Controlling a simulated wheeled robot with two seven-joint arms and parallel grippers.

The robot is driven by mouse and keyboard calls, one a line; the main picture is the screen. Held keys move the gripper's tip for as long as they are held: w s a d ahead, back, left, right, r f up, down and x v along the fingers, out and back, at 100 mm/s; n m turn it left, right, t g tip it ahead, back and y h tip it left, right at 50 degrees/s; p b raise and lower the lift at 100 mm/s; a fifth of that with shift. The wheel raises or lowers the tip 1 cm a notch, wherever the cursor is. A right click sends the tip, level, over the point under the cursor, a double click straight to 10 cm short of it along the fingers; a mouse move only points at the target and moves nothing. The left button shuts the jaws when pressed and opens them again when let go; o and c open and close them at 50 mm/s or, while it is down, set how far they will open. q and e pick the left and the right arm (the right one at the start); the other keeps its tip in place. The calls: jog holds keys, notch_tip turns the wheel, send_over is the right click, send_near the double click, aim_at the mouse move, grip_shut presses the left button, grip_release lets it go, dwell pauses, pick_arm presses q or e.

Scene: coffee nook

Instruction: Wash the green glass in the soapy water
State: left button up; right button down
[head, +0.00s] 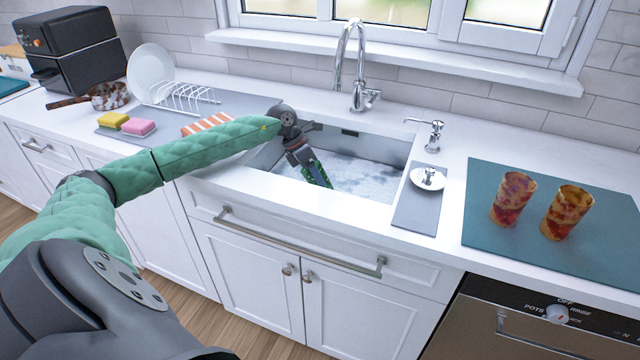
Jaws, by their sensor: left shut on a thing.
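My left arm reaches in from the left over the sink. My left gripper (312,168) points down into the basin and is shut on a narrow green thing (321,176), which looks like the green glass. Most of it is hidden by the fingers, so I cannot tell how deep it sits. The soapy water (365,175) fills the sink (400,150) with pale, cloudy foam around and below the gripper. My right gripper is out of view.
Two amber-red patterned glasses (513,198) (567,212) stand on a teal mat (490,240) at right. A soap dispenser (434,136) and drain plug (427,178) are beside the sink. The faucet (358,60) rises behind it.

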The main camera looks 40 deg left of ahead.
pick_arm(q)
jog(key=shift+r, duration=0.1)
notch_tip(320, 180, up, 8)
jog(key=p, duration=0.2)
dwell(0.8)
dwell(0.9)
notch_tip(320, 180, up, 15)
jog(key=p, duration=0.6)
dwell(0.6)
dwell(0.6)
